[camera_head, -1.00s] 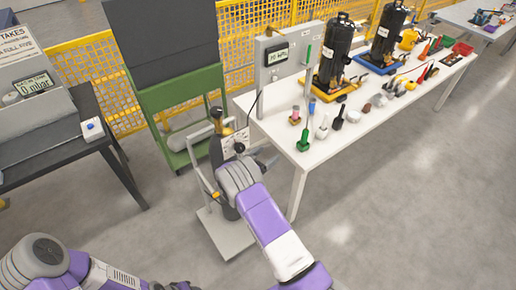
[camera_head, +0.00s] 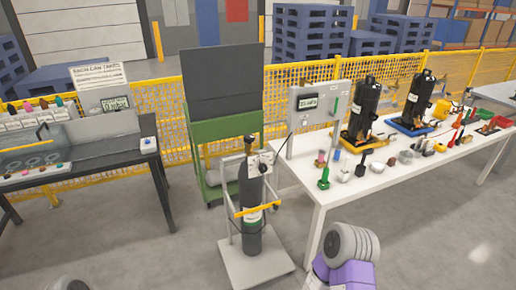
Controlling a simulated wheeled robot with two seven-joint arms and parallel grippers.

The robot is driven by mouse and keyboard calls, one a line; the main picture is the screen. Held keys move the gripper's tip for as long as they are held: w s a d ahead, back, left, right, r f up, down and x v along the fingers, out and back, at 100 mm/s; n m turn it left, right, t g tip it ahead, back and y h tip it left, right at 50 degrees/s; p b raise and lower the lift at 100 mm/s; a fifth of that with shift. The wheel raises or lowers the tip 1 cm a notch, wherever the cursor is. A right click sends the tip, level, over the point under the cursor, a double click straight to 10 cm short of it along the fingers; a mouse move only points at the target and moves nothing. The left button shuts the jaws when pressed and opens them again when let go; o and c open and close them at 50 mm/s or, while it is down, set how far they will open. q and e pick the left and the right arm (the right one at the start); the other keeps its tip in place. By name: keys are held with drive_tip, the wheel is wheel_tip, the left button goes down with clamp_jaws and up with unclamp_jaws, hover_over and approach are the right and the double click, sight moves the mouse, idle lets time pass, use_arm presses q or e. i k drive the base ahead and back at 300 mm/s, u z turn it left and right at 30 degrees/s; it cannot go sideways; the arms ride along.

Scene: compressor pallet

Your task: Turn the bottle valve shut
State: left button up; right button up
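The gas bottle (camera_head: 250,188) is a dark grey cylinder with a pale label, standing upright on a wheeled trolley (camera_head: 256,268). Its valve (camera_head: 249,143) is at the top, small in the view, beside a pale gauge panel (camera_head: 260,160). I cannot tell how far the valve is turned. A grey and purple part of my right arm shows at the bottom, right of the trolley and apart from the bottle. My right gripper is not visible. Only a grey tip of my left arm shows at the bottom left edge; its gripper is out of view.
A white table (camera_head: 400,178) with two black compressors (camera_head: 364,108) and several small parts stands to the right. A green cabinet (camera_head: 212,140) is behind the bottle. A dark bench (camera_head: 105,156) is at left. Grey floor is open left of the trolley.

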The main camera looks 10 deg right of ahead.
sight(249, 139)
drive_tip(key=u, duration=0.6)
drive_tip(key=i, duration=1.55)
drive_tip(key=z, duration=0.7)
